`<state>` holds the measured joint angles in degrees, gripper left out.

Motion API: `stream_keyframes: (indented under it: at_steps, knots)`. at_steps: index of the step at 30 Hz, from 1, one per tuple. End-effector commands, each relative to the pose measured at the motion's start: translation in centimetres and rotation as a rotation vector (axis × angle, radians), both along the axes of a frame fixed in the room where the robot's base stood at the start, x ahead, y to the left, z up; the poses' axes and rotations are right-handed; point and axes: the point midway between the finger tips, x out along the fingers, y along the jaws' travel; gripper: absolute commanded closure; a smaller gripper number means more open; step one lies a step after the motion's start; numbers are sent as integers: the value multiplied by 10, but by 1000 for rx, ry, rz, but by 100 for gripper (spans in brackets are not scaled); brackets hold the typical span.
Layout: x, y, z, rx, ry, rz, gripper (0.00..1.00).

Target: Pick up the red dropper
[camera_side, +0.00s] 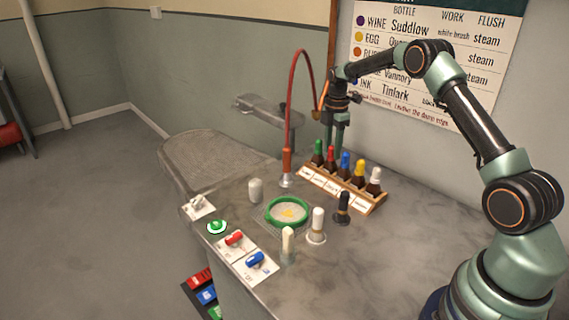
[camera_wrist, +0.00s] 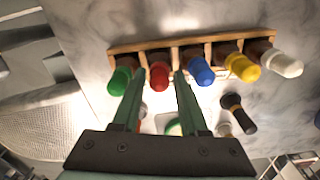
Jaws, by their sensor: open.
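The red dropper (camera_side: 331,156) is a red-capped bottle in a wooden rack (camera_side: 372,206), between the green-capped and blue-capped ones. In the wrist view its red cap (camera_wrist: 160,76) shows between the tips of my gripper (camera_wrist: 160,74), which is open and empty. The left finger lies between the green and red caps, and the right finger between the red and blue caps. In the side view my gripper (camera_side: 337,150) hangs down at the rack from above and behind. I cannot tell whether the fingers touch any cap.
Green (camera_wrist: 121,80), blue (camera_wrist: 199,72), yellow (camera_wrist: 243,67) and white (camera_wrist: 286,65) caps stand in the same rack. A red hose (camera_side: 292,90) arches up left of the rack. A green-rimmed dish (camera_side: 270,216) and several small brushes stand in front. The table's right side is clear.

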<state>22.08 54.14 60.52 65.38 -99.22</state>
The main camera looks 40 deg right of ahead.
Motion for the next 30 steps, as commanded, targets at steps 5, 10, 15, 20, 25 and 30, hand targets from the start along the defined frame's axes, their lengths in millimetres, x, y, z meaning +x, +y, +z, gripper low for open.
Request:
stream_keyframes:
  at_steps: [5, 10, 15, 20, 25, 30]
  knots:
    - [0, 0, 0, 0, 0, 0, 100]
    - [0, 0, 1, 0, -1, 0, 100]
    - [0, 0, 2, 0, -1, 0, 100]
    - [1, 0, 11, -2, -4, 0, 100]
    - [1, 0, 33, -2, -5, 0, 100]
    - [2, -1, 68, -3, -7, 0, 100]
